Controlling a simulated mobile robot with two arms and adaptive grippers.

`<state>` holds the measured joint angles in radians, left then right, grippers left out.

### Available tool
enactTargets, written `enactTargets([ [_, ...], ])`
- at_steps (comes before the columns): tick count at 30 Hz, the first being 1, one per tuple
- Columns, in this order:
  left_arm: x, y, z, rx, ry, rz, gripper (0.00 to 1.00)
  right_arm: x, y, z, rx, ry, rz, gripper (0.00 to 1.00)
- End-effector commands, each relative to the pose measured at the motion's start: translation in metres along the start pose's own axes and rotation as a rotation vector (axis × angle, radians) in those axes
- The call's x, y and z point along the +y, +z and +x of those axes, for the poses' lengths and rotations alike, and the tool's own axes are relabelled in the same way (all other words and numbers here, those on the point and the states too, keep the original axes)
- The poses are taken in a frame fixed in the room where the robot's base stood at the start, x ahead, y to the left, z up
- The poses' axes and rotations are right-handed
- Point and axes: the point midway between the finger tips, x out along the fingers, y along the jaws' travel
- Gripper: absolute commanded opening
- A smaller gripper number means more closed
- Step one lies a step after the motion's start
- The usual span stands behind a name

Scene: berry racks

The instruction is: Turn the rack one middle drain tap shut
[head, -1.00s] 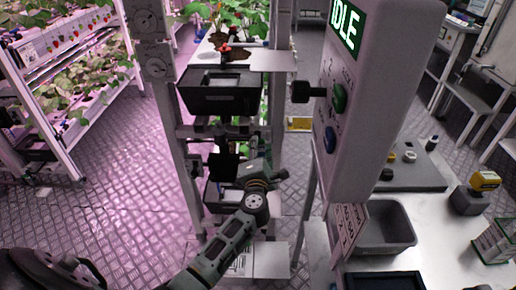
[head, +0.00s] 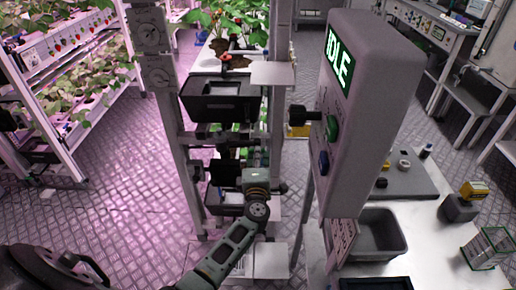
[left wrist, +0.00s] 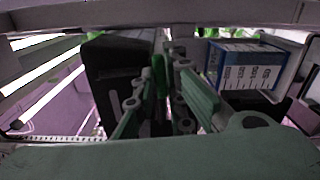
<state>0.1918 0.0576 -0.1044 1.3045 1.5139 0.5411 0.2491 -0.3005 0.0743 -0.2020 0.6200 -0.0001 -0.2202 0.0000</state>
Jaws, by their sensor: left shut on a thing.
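The rack (head: 277,130) stands at the centre of the head view. My left arm reaches up to its middle level, and my left gripper (head: 255,165) is in front of the middle drain. In the left wrist view the gripper's fingers (left wrist: 160,95) are closed around a narrow green piece (left wrist: 160,72), which looks like the tap handle. The tap's body is hidden behind the gripper in the head view, so its exact angle cannot be told. My right gripper is not in view.
A black bin (head: 220,108) sits above the gripper and another (head: 222,203) below it. A control panel reading IDLE (head: 365,110) stands close on the right. A blue-and-white box (left wrist: 248,66) shows right of the fingers in the wrist view.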

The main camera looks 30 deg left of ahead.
Motion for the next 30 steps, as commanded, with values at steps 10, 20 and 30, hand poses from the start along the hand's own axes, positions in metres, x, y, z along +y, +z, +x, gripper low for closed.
enactTargets([
  [10,-0.002,0.0002,-0.0003,-0.001,0.0,0.114,0.0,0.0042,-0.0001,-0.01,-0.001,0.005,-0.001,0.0],
  [20,-0.0017,0.0001,-0.0002,-0.001,0.0,0.111,0.28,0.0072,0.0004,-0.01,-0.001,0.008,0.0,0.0],
  [30,-0.0014,0.0001,-0.0015,-0.001,0.0,0.109,0.3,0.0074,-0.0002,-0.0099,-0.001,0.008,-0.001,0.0],
])
